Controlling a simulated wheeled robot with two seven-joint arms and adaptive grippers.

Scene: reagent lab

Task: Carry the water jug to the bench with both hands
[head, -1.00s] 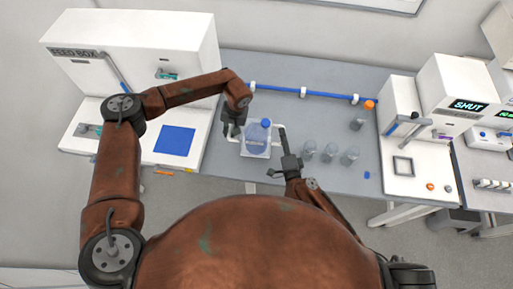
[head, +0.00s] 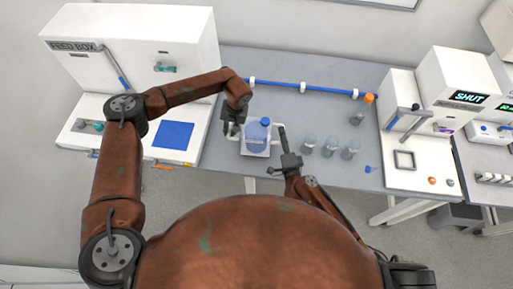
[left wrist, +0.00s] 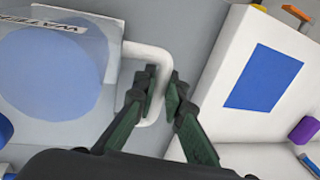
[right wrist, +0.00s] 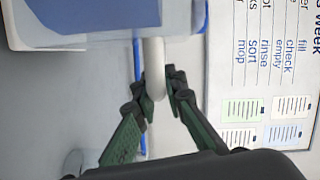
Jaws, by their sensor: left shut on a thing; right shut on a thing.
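The water jug (head: 257,135) is a clear jug with a blue cap, blue water and a white handle on each side. In the head view it is over the grey bench (head: 330,80), between my two grippers. My left gripper (head: 233,128) is shut on the jug's left handle; the left wrist view shows the fingers around the white bar (left wrist: 155,85). My right gripper (head: 284,140) is shut on the right handle, a white bar (right wrist: 154,70) in the right wrist view. The jug looks upright. I cannot tell whether its base touches the bench.
Several clear bottles (head: 330,147) stand right of the jug. A blue rail (head: 330,90) runs along the back. The white feed box (head: 130,50) with a blue pad (head: 173,134) is at left. A white machine marked SHUT (head: 455,90) is at right.

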